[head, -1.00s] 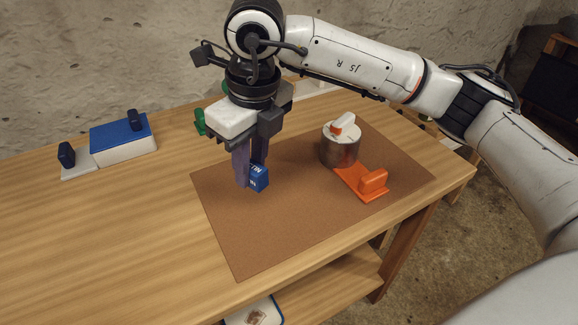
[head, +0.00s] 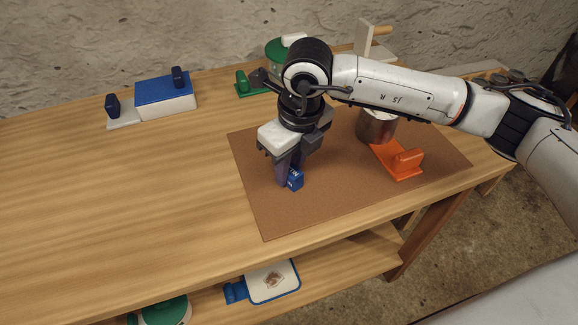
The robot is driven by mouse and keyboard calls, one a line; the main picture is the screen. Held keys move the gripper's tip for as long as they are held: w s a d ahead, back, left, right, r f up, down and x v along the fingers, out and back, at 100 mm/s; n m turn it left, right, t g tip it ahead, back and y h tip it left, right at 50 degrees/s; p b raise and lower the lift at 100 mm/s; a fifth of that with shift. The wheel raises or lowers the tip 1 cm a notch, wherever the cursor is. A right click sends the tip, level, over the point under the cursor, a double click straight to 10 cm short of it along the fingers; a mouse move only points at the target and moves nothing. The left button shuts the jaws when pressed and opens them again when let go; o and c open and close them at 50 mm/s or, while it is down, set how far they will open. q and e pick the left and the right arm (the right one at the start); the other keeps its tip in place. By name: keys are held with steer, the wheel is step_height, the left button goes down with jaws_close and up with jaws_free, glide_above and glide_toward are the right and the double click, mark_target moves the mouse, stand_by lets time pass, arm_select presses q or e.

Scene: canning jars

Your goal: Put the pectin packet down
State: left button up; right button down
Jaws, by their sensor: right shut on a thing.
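The pectin packet is a small blue block with white lettering (head: 296,180). My right gripper (head: 287,173) points down over the brown mat and is shut on the packet, whose right part shows beside the fingers. The packet is low over the left part of the brown mat (head: 330,205); I cannot tell whether it touches the mat. My left gripper is not in view.
A metal pot (head: 375,128), partly behind my right arm, and an orange handled piece (head: 403,164) stand on the mat's right. A blue-lidded white box (head: 166,95) and a green handled piece (head: 250,84) stand behind. The table's left is clear.

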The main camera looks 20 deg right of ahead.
mark_target(295, 174)
steer(key=c, duration=1.5)
jaws_free()
steer(key=shift+f, duration=0.1)
steer(key=shift+c, duration=0.2)
steer(key=shift+r+p, duration=0.3)
step_height(295, 174, up, 12)
steer(key=s+b, duration=0.1)
steer(key=shift+s+d+f, duration=0.2)
steer(key=shift+s+d, duration=0.1)
steer(key=shift+d, duration=0.1)
